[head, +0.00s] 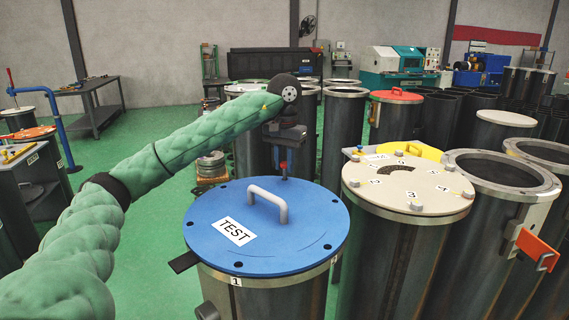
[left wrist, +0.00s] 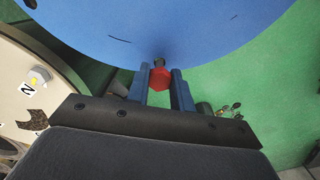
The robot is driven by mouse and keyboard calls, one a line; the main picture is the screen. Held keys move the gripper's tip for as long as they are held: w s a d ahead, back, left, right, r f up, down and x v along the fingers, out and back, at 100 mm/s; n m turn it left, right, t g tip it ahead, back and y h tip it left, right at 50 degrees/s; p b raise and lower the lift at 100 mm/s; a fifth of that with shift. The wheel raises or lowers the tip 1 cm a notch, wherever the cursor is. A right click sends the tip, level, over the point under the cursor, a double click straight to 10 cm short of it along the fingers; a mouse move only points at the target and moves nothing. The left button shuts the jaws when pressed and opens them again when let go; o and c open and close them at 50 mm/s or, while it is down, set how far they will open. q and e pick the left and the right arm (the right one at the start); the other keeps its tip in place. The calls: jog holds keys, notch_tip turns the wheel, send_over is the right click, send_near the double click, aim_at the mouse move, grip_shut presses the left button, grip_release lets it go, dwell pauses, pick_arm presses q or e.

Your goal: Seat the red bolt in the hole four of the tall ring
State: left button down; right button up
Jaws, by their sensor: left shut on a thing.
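The red bolt (head: 284,168) is held upright, red head up, at the far edge of the blue lid marked TEST (head: 215,205). It also shows in the left wrist view (left wrist: 160,78), its dark shank toward the blue surface. I cannot tell whether the shank is in a hole or just above it. My left gripper (head: 285,150) is shut on the bolt head; both blue fingers (left wrist: 161,73) flank it. The blue lid has dark holes around its rim, and a label 1 (head: 236,282) sits below its front edge. I cannot tell which hole is four. My right gripper is not in view.
A beige plate (head: 400,180) with numbered labels and grey bolts tops the cylinder to the right. The blue lid's handle (head: 268,203) stands up near the bolt. An open flanged cylinder (head: 500,175) with an orange bracket (head: 535,247) stands farther right.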

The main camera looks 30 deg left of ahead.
pick_arm(q)
jog(key=shift+r+p, duration=1.75)
jog(key=shift+r, duration=0.6)
